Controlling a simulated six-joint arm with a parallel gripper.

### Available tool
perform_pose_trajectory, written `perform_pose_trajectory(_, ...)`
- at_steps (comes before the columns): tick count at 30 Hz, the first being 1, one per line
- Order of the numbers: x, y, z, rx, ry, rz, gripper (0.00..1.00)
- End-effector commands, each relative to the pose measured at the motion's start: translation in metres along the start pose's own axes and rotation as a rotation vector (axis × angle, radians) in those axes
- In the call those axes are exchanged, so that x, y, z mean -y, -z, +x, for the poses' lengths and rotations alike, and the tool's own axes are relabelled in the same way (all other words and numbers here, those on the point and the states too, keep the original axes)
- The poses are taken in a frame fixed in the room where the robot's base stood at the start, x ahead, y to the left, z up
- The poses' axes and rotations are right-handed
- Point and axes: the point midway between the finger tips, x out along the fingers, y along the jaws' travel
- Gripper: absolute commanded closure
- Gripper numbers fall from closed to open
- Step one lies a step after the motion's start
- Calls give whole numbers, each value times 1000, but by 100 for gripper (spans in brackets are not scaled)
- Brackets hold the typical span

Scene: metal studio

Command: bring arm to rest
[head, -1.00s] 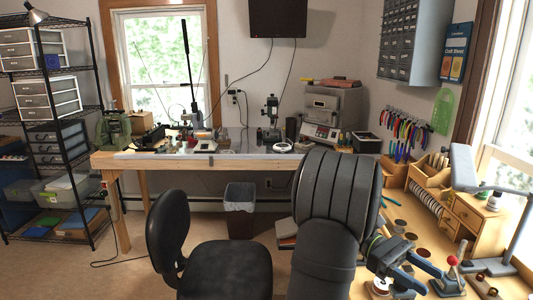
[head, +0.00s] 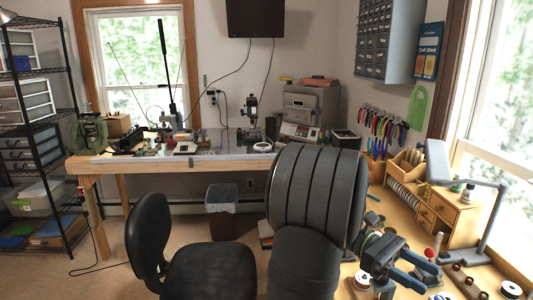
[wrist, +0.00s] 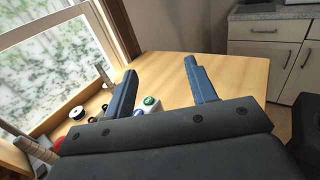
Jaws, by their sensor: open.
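My arm rises as a dark, ribbed bulk in the middle of the head view. My gripper (head: 431,278) hangs over the wooden bench at the lower right of that view. In the wrist view its two blue fingers stand well apart, and the gripper (wrist: 162,84) is open with nothing between the fingertips. The wooden bench top (wrist: 222,72) lies beyond the fingers. A white item with a green top (wrist: 150,102) shows near the left finger, partly hidden by the gripper body.
Spools (head: 361,281) and small tools lie on the bench around the gripper. A grey lamp arm (head: 485,222) and a small wooden drawer cabinet (head: 437,208) stand close on the right, near the window. A black chair (head: 150,240) stands at left.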

Motion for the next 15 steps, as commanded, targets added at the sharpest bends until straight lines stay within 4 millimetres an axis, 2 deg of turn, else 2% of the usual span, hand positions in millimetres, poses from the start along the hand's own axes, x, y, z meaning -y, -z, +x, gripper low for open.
perform_pose_trajectory(9,-16,31,-47,-2,-5,0,48)
perform_pose_trajectory(13,-20,48,-60,-1,-6,-1,48)
perform_pose_trajectory(15,-20,64,-58,2,0,-4,48)
